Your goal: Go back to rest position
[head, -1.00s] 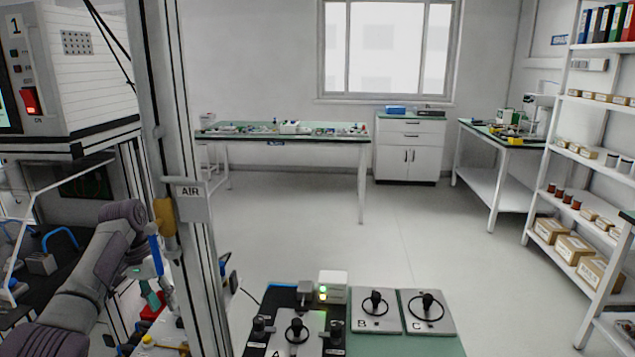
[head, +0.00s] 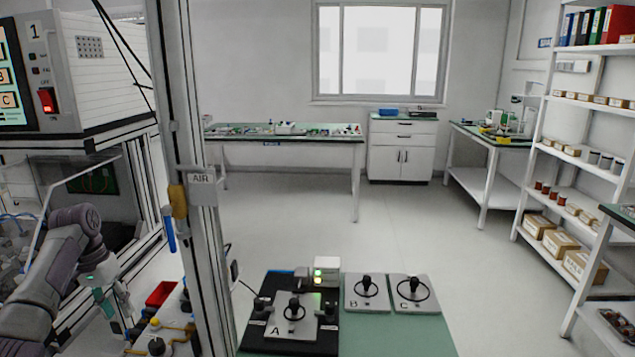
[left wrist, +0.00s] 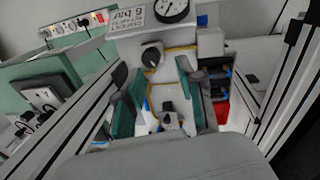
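My left gripper (head: 120,312) hangs at the lower left of the head view, left of the upright metal post, pointing down. In the left wrist view its two teal-padded fingers (left wrist: 157,75) stand apart with a clear gap between them. Nothing is held between them. Behind the fingers, below in the workspace, is a unit with a round gauge (left wrist: 173,10), a black knob (left wrist: 151,56) and yellow tubing. My right gripper is not in either view.
The metal post (head: 185,170) with an AIR sign stands close right of my left arm. The test cabinet (head: 95,75) is at left. Plates A (head: 283,325), B (head: 378,302) and C (head: 428,304) lie on the near table. The floor beyond is clear.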

